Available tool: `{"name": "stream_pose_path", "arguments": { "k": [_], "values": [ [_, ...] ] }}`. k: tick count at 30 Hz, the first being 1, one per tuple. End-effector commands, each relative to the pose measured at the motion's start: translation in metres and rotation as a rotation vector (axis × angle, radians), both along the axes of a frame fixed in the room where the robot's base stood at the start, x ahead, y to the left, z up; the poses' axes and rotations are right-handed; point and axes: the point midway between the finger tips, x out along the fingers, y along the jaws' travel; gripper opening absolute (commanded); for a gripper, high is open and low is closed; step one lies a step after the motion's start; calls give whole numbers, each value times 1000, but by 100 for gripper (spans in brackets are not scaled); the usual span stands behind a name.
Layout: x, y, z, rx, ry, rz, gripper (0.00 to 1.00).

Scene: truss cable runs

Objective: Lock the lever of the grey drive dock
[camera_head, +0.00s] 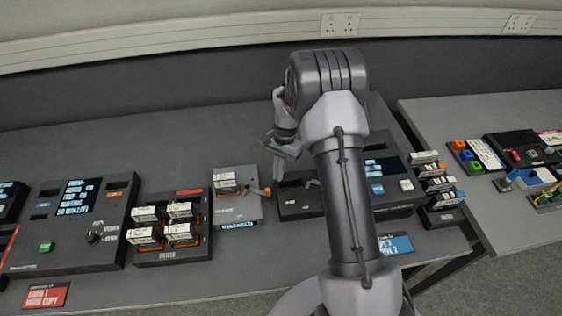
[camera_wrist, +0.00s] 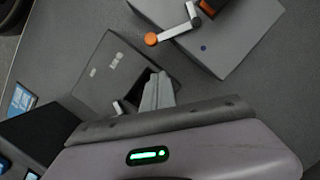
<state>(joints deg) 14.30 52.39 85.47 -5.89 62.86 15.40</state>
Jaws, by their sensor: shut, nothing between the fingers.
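The grey drive dock (camera_head: 237,211) stands on the table left of my arm, with a labelled drive in its slot and a lit display at its front. Its lever (camera_head: 256,190) has an orange knob and points right, past the dock's side. In the wrist view the dock (camera_wrist: 240,42) is at the top, and its lever (camera_wrist: 172,33) with the orange knob sticks out toward the lower left. My gripper (camera_head: 278,172) is shut and empty, raised to the right of the lever and apart from it. Its fingers (camera_wrist: 156,92) show below the knob in the wrist view.
A dark unit (camera_head: 298,204) with its own small lever stands right of the dock, beneath my gripper. A rack of several drives (camera_head: 170,232) stands close on the left. More drives (camera_head: 436,187) stand on the right. The table behind the dock is clear.

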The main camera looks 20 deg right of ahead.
Motion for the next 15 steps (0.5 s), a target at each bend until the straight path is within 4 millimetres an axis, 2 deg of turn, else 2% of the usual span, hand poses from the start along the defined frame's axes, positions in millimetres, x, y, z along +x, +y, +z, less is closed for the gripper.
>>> {"name": "stream_pose_path", "arguments": {
  "k": [1,6,15],
  "values": [
    [-4,8,2,-1,-4,5,0],
    [-16,24,2,-1,-3,3,0],
    [-19,28,4,-1,-4,1,0]
  ]
}}
